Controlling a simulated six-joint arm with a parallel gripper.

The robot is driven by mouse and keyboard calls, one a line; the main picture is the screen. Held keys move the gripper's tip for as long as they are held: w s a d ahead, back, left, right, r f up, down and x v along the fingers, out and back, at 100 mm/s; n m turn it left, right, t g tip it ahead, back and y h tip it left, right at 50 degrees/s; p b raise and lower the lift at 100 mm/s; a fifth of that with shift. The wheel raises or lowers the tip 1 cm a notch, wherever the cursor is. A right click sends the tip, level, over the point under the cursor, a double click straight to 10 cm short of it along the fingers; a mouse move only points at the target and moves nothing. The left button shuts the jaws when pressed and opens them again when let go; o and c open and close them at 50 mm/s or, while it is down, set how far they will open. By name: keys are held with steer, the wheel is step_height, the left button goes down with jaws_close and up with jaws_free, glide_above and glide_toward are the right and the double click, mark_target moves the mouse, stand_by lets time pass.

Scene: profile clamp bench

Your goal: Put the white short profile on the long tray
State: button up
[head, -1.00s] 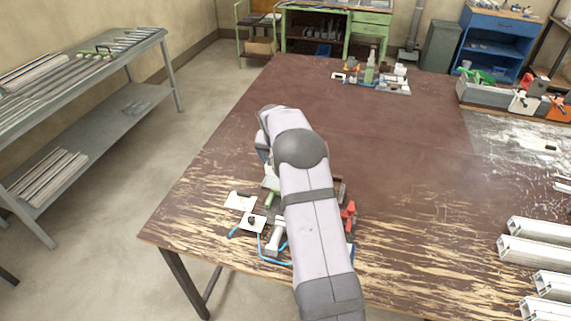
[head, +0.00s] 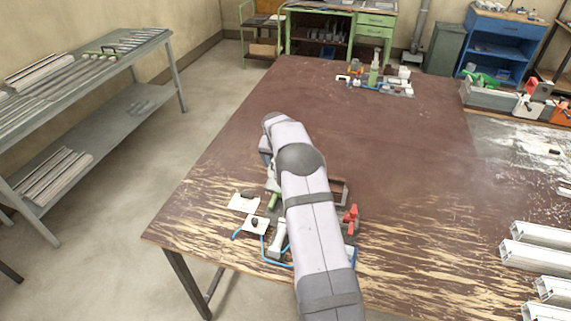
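My gripper is not visible; my own arm covers the place where its end would be, over a clamp fixture (head: 279,238) near the table's front edge. Several white profiles (head: 540,255) lie at the table's right edge, cut off by the frame. I cannot tell which is the short one, or whether one is at the fixture behind my arm. A long grey tray-like box (head: 487,97) stands at the table's far right, but I cannot be sure it is the long tray.
Red clamp handles (head: 351,217), white plates (head: 243,203) and blue tubing (head: 264,249) surround my arm at the fixture. A second fixture (head: 374,77) stands at the far edge. A grey shelf (head: 100,77) with profiles stands left. The table's middle is clear.

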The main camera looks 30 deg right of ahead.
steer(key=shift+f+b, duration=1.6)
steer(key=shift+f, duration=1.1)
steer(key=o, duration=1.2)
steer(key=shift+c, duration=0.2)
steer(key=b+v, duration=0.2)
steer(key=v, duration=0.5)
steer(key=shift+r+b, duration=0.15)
steer(key=shift+b, duration=0.25)
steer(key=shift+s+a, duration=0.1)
